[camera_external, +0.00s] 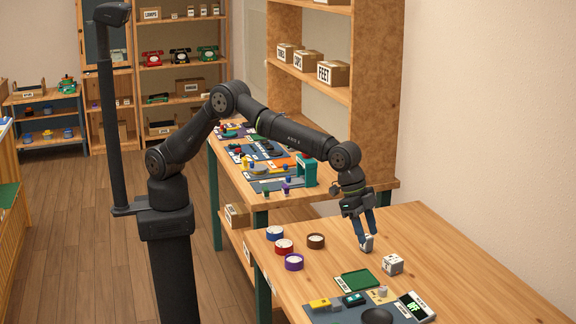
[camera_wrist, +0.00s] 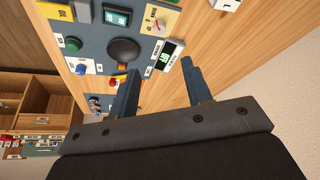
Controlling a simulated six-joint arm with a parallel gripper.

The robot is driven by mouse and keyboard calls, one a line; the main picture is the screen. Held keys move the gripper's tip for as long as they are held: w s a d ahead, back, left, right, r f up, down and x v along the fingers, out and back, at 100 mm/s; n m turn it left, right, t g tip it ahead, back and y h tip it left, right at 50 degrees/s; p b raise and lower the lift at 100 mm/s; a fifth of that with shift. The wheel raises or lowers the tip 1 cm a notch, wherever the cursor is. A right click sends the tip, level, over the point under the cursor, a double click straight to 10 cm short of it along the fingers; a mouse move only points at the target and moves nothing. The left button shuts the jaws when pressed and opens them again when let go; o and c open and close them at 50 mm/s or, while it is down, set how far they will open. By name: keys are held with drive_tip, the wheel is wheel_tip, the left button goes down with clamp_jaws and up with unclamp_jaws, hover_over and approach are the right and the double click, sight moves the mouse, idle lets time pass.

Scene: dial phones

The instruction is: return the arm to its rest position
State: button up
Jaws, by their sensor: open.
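My gripper (camera_external: 367,240) hangs above the near wooden table (camera_external: 475,250) at the end of my bent arm. Its two blue fingers are apart, and in the wrist view my gripper (camera_wrist: 160,67) has nothing between them. A pale patch shows around the fingertips in the external view; I cannot tell if it is part of the fingers or a thing behind them. A white cube with dark marks (camera_external: 392,264) is just right of and below the fingertips.
Blue (camera_external: 275,233), red (camera_external: 284,247), purple (camera_external: 294,262) and brown (camera_external: 316,241) round pieces lie left of my gripper. A tall shelf (camera_external: 375,90) stands behind.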

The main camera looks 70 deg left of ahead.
sight(382, 288)
drive_tip(key=x, duration=1.7)
drive_tip(key=shift+a+f, duration=0.15)
drive_tip(key=n+t+y, duration=0.1)
drive_tip(key=n, duration=0.2)
drive_tip(key=shift+s, duration=0.15)
drive_tip(key=n, duration=0.2)
drive_tip(key=n+y, duration=0.1)
drive_tip(key=n+t, duration=0.1)
drive_tip(key=n, duration=0.1)
drive_tip(key=shift+d+n+y, duration=0.25)
drive_tip(key=shift+n+y, duration=0.05)
drive_tip(key=shift+y, duration=0.1)
drive_tip(key=shift+s+r+n, duration=0.1)
drive_tip(key=shift+r+n, duration=0.15)
drive_tip(key=shift+n, duration=0.05)
drive_tip(key=shift+v, duration=1.6)
